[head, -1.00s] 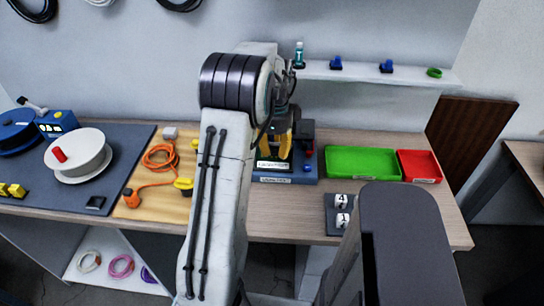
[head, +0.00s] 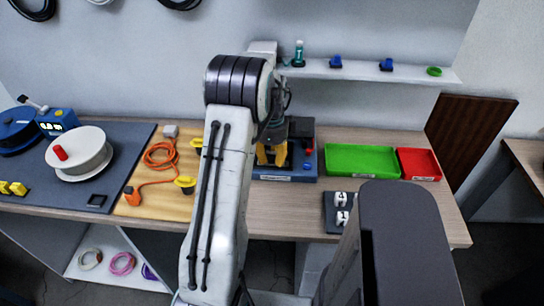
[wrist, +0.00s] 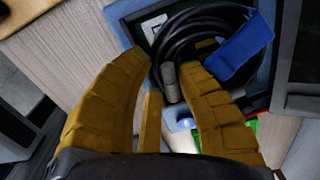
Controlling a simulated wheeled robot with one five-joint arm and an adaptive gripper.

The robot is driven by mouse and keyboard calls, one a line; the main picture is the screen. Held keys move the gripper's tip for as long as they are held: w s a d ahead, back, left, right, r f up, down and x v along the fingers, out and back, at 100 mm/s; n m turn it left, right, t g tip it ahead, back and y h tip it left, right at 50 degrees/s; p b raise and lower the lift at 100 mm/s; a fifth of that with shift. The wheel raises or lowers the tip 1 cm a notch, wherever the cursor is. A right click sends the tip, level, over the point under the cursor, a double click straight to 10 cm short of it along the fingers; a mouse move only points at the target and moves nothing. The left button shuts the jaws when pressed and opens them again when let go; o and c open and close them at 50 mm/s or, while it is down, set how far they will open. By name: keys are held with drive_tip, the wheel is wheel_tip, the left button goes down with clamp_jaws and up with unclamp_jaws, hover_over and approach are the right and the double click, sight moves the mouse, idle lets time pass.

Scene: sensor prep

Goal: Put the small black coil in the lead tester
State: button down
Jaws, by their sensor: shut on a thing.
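The lead tester (head: 312,178) is a blue-based unit on the bench with a dark block at its back right and red and blue knobs. My gripper (head: 270,160) points down over its left part. In the wrist view, the yellow fingers (wrist: 163,68) are shut at the near edge of the black coil (wrist: 195,25), around its grey plug end. The coil has a blue strap and lies within or just above the tester's blue-rimmed bed; any gap beneath it cannot be told. In the head view my gripper and arm hide the coil.
A green tray (head: 362,161) and a red tray (head: 419,165) stand right of the tester. A dark number stand (head: 333,222) is in front. An orange cord (head: 158,155) lies on a wooden board at left. A shelf (head: 400,74) with small items runs behind.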

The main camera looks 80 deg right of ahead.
drive_tip(key=shift+f, duration=0.15)
drive_tip(key=c, duration=1)
unclamp_jaws()
wheel_tip(320, 180, up, 12)
drive_tip(key=shift+a+r, duration=0.1)
drive_tip(key=shift+r, duration=0.1)
